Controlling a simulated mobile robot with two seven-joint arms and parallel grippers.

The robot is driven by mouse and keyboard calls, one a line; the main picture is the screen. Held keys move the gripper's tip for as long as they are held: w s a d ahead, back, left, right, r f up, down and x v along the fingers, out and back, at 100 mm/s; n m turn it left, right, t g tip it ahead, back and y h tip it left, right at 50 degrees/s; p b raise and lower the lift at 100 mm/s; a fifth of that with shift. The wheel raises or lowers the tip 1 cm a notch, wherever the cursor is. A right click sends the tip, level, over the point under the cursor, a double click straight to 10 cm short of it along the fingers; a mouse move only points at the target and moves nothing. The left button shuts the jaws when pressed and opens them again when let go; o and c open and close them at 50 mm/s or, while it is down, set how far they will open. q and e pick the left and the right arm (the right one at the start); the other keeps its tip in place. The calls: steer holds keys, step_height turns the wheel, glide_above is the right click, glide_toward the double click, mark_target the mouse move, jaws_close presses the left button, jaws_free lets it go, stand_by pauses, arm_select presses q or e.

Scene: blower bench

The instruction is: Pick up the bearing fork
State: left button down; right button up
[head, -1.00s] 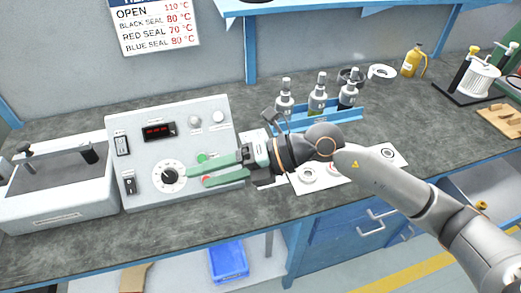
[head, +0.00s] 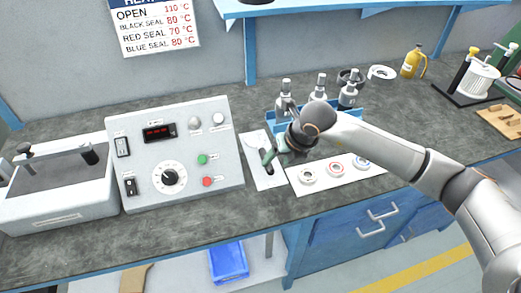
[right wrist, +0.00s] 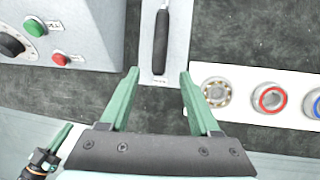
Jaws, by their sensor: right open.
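The bearing fork lies on a narrow white mat (head: 277,181) beside the control box. In the right wrist view its black handle (right wrist: 160,42) points toward my gripper, and its far end is cut off by the frame. In the head view the fork (head: 268,170) is partly hidden by my right gripper (head: 269,158). My right gripper, in its wrist view (right wrist: 157,78), is open and empty, its green fingers on either side of the handle's line, with the handle's near end between the tips. My left gripper (right wrist: 60,138) shows partly at the lower left there; its opening is unclear.
The control box (head: 180,150) stands close to the left of the mat. A white strip with bearings, including a plain one (head: 308,176) and a red-ringed one (head: 336,168), lies to the right. A blue rack (head: 356,116) with bottles stands behind.

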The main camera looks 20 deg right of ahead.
mark_target(271, 168)
steer(key=x, duration=0.5)
steer(key=shift+s+a+f, duration=0.15)
steer(key=shift+s+f, duration=0.05)
jaws_close()
stand_by(0.3)
steer(key=shift+r, duration=0.15)
